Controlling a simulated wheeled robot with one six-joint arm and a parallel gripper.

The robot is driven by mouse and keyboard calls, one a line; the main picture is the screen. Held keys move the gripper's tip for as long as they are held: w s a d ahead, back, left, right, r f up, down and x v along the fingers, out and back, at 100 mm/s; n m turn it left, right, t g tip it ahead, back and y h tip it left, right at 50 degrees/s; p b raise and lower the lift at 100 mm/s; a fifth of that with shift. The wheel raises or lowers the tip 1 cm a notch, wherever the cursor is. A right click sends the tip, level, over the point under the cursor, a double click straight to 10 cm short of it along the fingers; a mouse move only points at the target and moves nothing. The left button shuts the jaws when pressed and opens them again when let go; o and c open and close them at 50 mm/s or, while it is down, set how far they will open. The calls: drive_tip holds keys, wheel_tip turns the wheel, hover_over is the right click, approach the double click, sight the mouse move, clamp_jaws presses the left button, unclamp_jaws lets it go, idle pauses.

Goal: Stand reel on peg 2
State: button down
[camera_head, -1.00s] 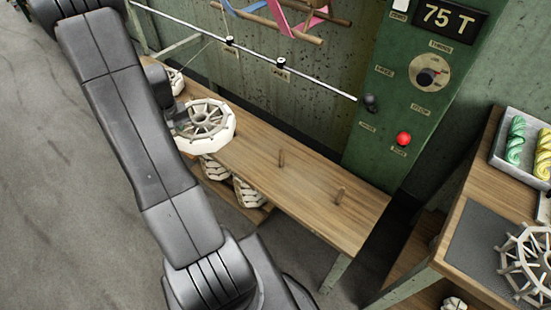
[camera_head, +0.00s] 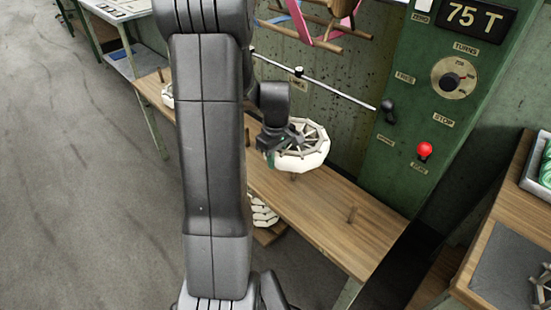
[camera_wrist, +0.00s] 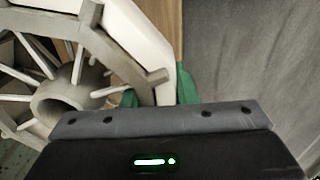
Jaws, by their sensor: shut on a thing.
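A white spoked reel (camera_head: 302,150) is held roughly level above the wooden bench (camera_head: 330,240). My gripper (camera_head: 272,157) is shut on its left rim. In the wrist view, the green fingertips (camera_wrist: 158,92) show at the rim of the reel (camera_wrist: 125,38), whose open hub is at the left. A wooden peg (camera_head: 352,214) stands bare toward the bench's right end. Another peg (camera_head: 293,177) shows just below the reel, mostly hidden by it. I cannot read which peg is number 2.
A green control panel (camera_head: 400,165) with a red button (camera_head: 424,150) stands behind the bench. A metal rod (camera_head: 335,86) runs above its back. More reels (camera_head: 263,211) lie beneath. A side table (camera_head: 475,275) is at the right.

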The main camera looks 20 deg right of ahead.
sight(276, 193)
drive_tip(key=shift+f+b, duration=4.85)
drive_tip(key=shift+f, duration=1.8)
drive_tip(key=c, duration=1.1)
unclamp_jaws()
wheel_tip(276, 193, up, 14)
drive_tip(key=p, duration=0.3)
drive_tip(key=shift+f, duration=0.15)
